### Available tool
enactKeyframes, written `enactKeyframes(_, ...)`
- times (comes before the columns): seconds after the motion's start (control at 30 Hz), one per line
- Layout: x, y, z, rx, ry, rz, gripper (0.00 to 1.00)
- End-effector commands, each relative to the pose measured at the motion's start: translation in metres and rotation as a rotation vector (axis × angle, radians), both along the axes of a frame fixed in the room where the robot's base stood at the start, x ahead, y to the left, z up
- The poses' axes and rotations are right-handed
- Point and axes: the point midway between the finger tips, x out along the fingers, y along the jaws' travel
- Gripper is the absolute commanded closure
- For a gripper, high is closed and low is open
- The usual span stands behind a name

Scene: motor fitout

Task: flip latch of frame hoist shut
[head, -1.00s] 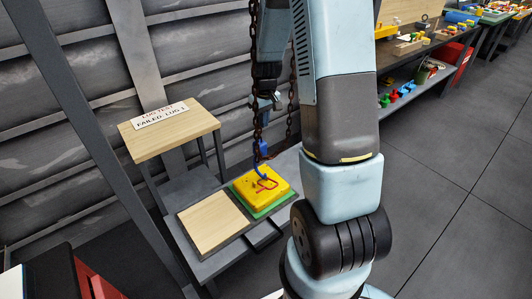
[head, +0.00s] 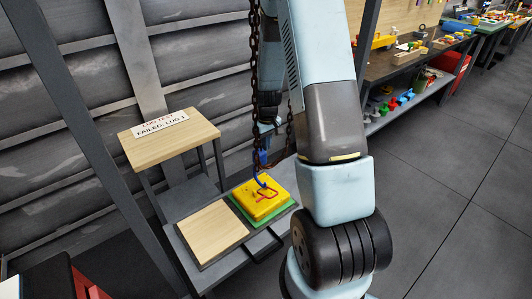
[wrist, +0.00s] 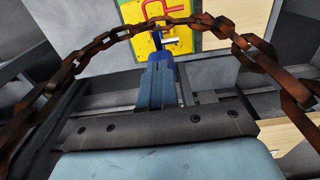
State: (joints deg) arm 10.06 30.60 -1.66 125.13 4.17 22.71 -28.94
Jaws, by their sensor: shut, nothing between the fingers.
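The frame hoist is a rusty chain (head: 254,70) hanging down to a blue hook (head: 262,158). The hook's lower end is over the yellow block (head: 262,203) at its red loop (head: 268,193); I cannot tell whether it touches the loop. In the wrist view the hook (wrist: 160,57) is just beyond my fingertips, with a small pale piece (wrist: 172,43) beside it that may be the latch; its position is unclear. My gripper (wrist: 157,76) is shut and empty, close above or beside the hook; I cannot tell whether they touch. The chain partly hides it in the head view.
The block sits on a green plate (head: 243,217) beside a wooden board (head: 212,233) on a low grey bench. A wooden stand (head: 170,143) carries a sign reading "LUG TEST FAILED: LUG 1" (head: 160,122). Chain (wrist: 110,40) loops across the wrist view. Grey frame posts stand nearby.

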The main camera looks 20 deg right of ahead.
Motion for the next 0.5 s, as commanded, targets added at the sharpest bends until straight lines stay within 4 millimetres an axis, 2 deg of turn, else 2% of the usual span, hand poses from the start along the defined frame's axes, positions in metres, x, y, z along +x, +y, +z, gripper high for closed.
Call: enactKeyframes(0.5,0.002,0.001,-0.073,0.001,0.002,-0.001,1.0)
